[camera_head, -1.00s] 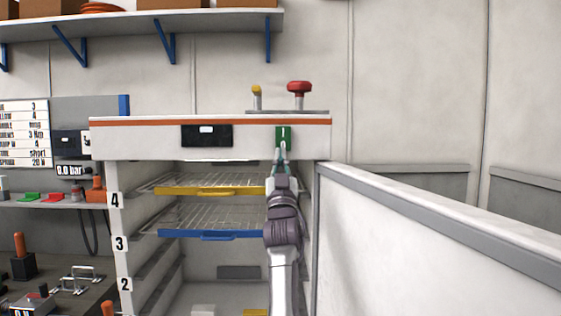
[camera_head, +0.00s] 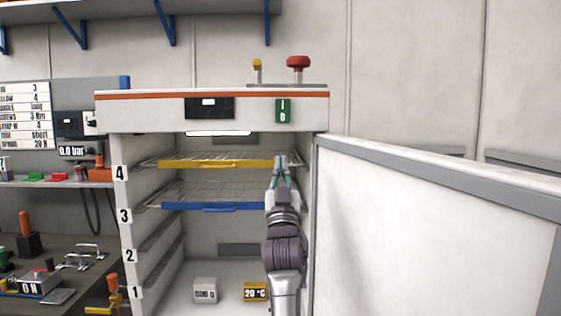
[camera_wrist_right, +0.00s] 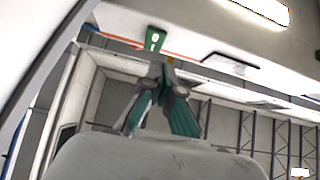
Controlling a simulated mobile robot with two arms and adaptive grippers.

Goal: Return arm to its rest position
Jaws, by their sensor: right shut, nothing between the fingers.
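My right gripper (camera_head: 281,163) is shut and empty, in front of the open cabinet below the green switch. The green switch (camera_head: 283,111), marked I and 0, sits on the cabinet's white top panel and stands clear of the fingers. In the right wrist view the shut fingers (camera_wrist_right: 163,72) show below the green switch (camera_wrist_right: 153,38), with nothing held. My right arm (camera_head: 285,250) rises from the bottom of the head view in front of the cabinet's right part. My left gripper is not in view.
The cabinet (camera_head: 128,145) holds a yellow-edged rack (camera_head: 212,164) and a blue-edged rack (camera_head: 213,206). Its white door (camera_head: 430,240) stands open on the right. A bright light strip (camera_head: 218,133) shows under its top. A cluttered workbench (camera_head: 70,255) is at left.

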